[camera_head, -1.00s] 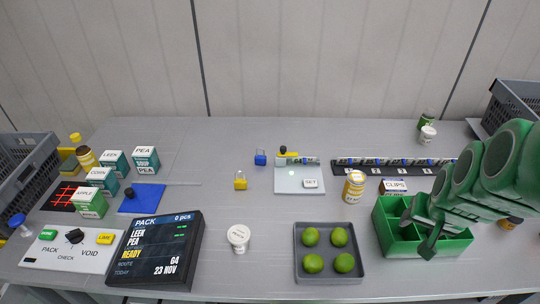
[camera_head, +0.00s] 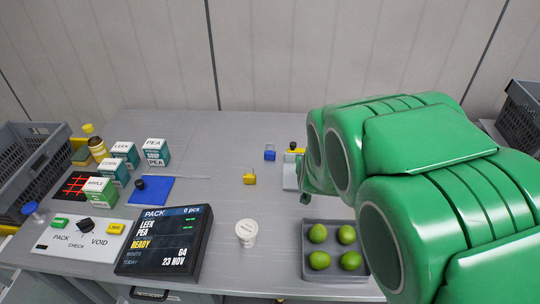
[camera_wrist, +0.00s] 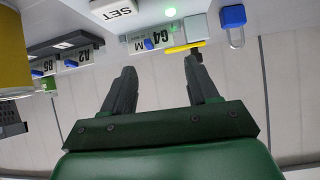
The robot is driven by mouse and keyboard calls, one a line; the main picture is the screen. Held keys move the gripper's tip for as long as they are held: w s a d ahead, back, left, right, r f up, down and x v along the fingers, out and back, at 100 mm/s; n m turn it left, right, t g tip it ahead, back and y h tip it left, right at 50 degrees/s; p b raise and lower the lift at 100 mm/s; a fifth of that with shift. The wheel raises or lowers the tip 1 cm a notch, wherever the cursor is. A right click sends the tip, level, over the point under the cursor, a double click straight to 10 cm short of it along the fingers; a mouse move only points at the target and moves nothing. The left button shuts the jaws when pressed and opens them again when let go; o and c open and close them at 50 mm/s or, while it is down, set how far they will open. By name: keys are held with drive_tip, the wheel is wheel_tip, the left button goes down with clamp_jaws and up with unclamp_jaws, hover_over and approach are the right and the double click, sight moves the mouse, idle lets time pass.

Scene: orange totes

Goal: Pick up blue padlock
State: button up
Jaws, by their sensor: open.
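The blue padlock (camera_head: 270,154) stands on the grey table towards the back middle, apart from other things. In the wrist view the blue padlock (camera_wrist: 233,17) is at the upper right, its shackle pointing down in that picture. My gripper (camera_wrist: 160,66) is open with nothing between its fingers; the padlock lies outside them, beyond the right finger. In the head view my green arm reaches in from the right and hides most of the gripper; only a dark tip shows near the scale, right of and nearer than the padlock.
A yellow padlock (camera_head: 250,179) stands nearer and left of the blue one. A grey tray of limes (camera_head: 309,270) and white tub (camera_head: 246,241) are in front.

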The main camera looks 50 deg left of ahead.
sight(270, 151)
drive_tip(key=s+a+f+y, duration=0.1)
drive_tip(key=s+a, duration=0.1)
drive_tip(key=a, duration=0.1)
drive_tip(key=s+a+f+n+y, duration=0.1)
drive_tip(key=s+a, duration=0.1)
drive_tip(key=a, duration=0.2)
drive_tip(key=s+a+f, duration=0.1)
drive_tip(key=s+a, duration=0.1)
drive_tip(key=a, duration=0.2)
drive_tip(key=shift+s+a+n+t+y, duration=0.15)
drive_tip(key=shift+s+n+t+y, duration=0.15)
drive_tip(key=shift+s+y, duration=0.1)
drive_tip(key=shift+x, duration=3.8)
drive_tip(key=shift+w, duration=0.1)
drive_tip(key=c, duration=0.8)
drive_tip(key=shift+c, duration=0.2)
drive_tip(key=shift+r, duration=0.15)
